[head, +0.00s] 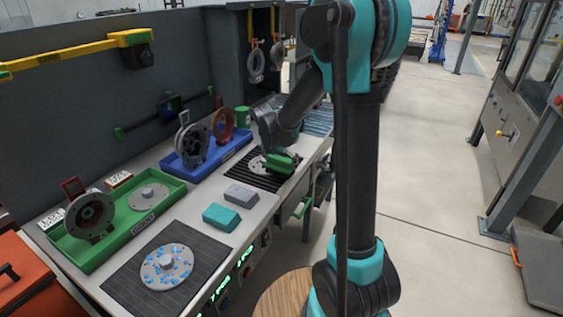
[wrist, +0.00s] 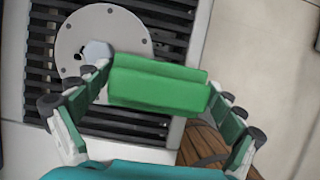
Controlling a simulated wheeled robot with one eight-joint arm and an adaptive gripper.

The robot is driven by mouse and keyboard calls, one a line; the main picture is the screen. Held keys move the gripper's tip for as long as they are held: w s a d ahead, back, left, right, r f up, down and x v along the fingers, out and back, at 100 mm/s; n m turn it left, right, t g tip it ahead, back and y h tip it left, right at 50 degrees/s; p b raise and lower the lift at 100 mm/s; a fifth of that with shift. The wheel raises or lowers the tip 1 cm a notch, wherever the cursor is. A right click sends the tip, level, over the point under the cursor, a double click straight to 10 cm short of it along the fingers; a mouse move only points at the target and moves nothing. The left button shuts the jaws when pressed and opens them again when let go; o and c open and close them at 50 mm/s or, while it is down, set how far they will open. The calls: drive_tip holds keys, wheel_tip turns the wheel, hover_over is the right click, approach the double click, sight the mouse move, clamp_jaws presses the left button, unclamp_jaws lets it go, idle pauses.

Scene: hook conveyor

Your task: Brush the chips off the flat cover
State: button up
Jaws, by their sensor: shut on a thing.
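My gripper (wrist: 158,84) is shut on a green block (wrist: 155,90), which sits between its two fingers; no bristles show. In the head view my gripper (head: 276,158) is at the far end of the bench with the green block (head: 280,164). Below and beside the block is a round grey flat cover (wrist: 88,35) with small holes and a raised centre hub, on a black slatted grate (wrist: 150,122). I see no chips on its visible part. A second round cover (head: 152,275), dotted with blue chips (head: 181,253), lies on a dark mat (head: 125,288) at the near end.
A teal block (head: 221,217) and a grey block (head: 241,195) lie between mat and grate. A green tray (head: 121,240) and a blue tray (head: 205,170) hold round parts along the back. A wall stands behind the bench; open floor lies right.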

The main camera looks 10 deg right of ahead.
drive_tip(key=shift+r, duration=3)
drive_tip(key=shift+s, duration=0.1)
